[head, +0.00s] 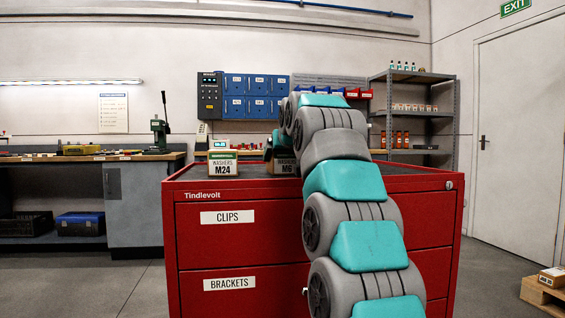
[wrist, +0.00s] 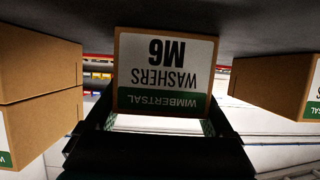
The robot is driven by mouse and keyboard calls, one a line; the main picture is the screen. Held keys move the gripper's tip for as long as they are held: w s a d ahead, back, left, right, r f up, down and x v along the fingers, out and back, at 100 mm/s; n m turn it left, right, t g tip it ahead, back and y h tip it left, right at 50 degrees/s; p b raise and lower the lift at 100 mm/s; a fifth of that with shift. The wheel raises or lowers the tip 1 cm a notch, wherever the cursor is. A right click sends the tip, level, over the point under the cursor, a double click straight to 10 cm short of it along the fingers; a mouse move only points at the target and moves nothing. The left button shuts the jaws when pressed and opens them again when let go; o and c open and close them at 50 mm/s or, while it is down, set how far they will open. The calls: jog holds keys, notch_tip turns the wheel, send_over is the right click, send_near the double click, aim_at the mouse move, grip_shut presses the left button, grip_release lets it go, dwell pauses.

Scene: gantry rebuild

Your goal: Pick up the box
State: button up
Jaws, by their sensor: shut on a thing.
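The M6 washers box (wrist: 165,72) is a small cardboard box with a white and green label. It appears upside down in the wrist view, between the dark fingers of my gripper (wrist: 160,125), which is shut on it. In the head view the M6 box (head: 286,168) is at the top of the red cabinet, partly hidden by my arm. My gripper (head: 282,143) is above it there, also largely hidden. I cannot tell whether the box touches the cabinet top.
The M24 washers box (head: 222,168) stands on the red cabinet (head: 240,258), left of the M6 box. In the wrist view, cardboard boxes flank the held one, stacked at left (wrist: 38,70) and single at right (wrist: 270,85). A workbench (head: 90,157) is behind left.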

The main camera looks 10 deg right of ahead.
grip_shut()
jog(key=shift+r, duration=0.2)
